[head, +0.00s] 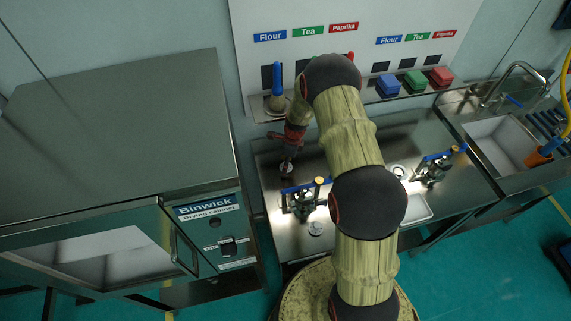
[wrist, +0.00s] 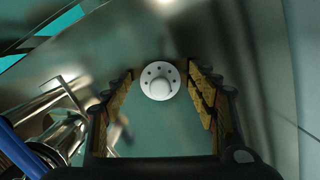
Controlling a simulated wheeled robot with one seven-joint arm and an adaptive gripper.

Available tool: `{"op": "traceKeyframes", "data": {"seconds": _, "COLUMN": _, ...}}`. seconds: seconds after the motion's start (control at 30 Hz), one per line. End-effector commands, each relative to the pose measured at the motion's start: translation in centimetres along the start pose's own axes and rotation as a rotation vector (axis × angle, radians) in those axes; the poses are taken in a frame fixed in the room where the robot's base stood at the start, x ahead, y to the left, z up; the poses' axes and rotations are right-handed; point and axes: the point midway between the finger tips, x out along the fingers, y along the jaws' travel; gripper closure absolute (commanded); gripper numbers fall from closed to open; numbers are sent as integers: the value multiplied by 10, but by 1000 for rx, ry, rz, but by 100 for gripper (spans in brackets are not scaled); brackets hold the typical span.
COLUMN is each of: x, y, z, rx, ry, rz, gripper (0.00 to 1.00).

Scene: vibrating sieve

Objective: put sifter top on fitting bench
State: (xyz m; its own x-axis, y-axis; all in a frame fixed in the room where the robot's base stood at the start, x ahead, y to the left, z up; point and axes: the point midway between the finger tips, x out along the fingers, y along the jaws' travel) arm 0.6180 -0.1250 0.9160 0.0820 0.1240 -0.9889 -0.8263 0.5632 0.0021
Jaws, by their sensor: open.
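A small white round piece with a ring of holes and a raised centre, which looks like the sifter top (wrist: 160,82), is on the steel surface, between and beyond my fingertips in the wrist view. In the head view a small pale piece (head: 286,169) shows just below my gripper (head: 287,150). My gripper (wrist: 160,100) is open and empty, pointing down at the piece without visible contact. The steel bench (head: 355,157) carries two blue-handled clamp fixtures, one at the front left (head: 304,199) and one at the right (head: 433,168). I cannot tell which part is the fitting bench.
A Binwick drying cabinet (head: 115,140) stands left. A wall shelf behind holds a blue-handled tool (head: 277,88) and blue, green and red blocks (head: 414,80). A sink (head: 502,140) is at right. Pale round pieces lie near the fixtures (head: 316,229). My arm hides part of the bench.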

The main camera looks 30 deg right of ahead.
Motion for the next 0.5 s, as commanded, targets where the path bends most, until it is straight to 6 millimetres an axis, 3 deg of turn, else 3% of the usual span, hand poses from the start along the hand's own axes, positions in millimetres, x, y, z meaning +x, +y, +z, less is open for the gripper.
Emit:
{"op": "traceKeyframes", "data": {"seconds": 0.27, "x": -6, "y": -1, "z": 1, "rx": 0, "ry": -1, "rz": -2, "gripper": 42}}
{"op": "traceKeyframes", "data": {"seconds": 0.5, "x": -45, "y": -2, "z": 1, "rx": 0, "ry": -1, "rz": -4, "gripper": 42}}
